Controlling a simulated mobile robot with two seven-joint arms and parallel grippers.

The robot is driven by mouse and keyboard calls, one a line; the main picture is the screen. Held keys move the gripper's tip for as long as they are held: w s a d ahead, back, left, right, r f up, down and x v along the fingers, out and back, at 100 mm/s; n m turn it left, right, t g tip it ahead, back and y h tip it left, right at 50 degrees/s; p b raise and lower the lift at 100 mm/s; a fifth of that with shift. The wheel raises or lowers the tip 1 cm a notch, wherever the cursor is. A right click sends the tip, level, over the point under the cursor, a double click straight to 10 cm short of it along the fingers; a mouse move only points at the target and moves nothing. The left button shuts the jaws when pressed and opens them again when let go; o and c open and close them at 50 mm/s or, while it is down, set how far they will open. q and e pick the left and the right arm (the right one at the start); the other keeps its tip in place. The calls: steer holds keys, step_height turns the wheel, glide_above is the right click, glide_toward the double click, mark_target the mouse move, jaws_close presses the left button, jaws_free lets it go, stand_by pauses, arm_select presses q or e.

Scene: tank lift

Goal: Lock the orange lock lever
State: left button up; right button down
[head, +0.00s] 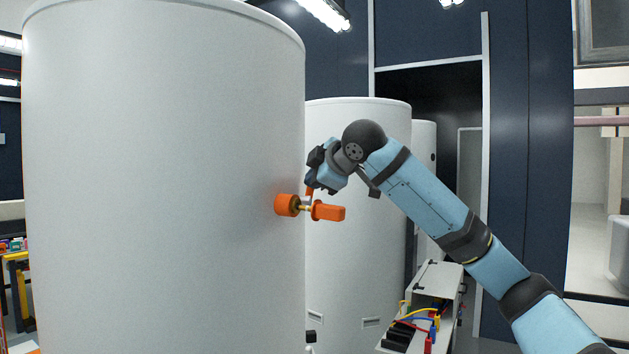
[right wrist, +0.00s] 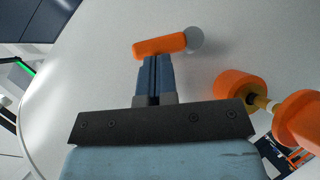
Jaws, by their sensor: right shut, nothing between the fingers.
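The orange lock lever (right wrist: 160,46) is a short rounded bar on the white tank wall, with a grey round pivot at its right end in the right wrist view. In the head view only a small orange piece of it (head: 309,191) shows below my right gripper (head: 312,180). In the right wrist view my right gripper (right wrist: 155,60) is shut and empty, its fingertips right at the lever's lower side; whether they touch cannot be told. My left gripper is in neither view.
An orange and brass fitting (head: 287,205) with an orange handle (head: 328,212) sticks out of the large white tank (head: 160,150) close by the gripper. More white tanks (head: 350,250) stand behind. A grey case with coloured cables (head: 425,310) is at lower right.

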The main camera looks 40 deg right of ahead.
steer(key=shift+d, duration=0.15)
steer(key=shift+w+d+f+m+g+y, duration=0.1)
steer(key=shift+w+d+m+g+y, duration=0.2)
steer(key=shift+d+m+g+y, duration=0.25)
steer(key=shift+w+d+f+m+g+y, duration=0.1)
steer(key=shift+w+d+m+g+y, duration=0.2)
steer(key=shift+d+m+g+y, duration=0.25)
stand_by(0.5)
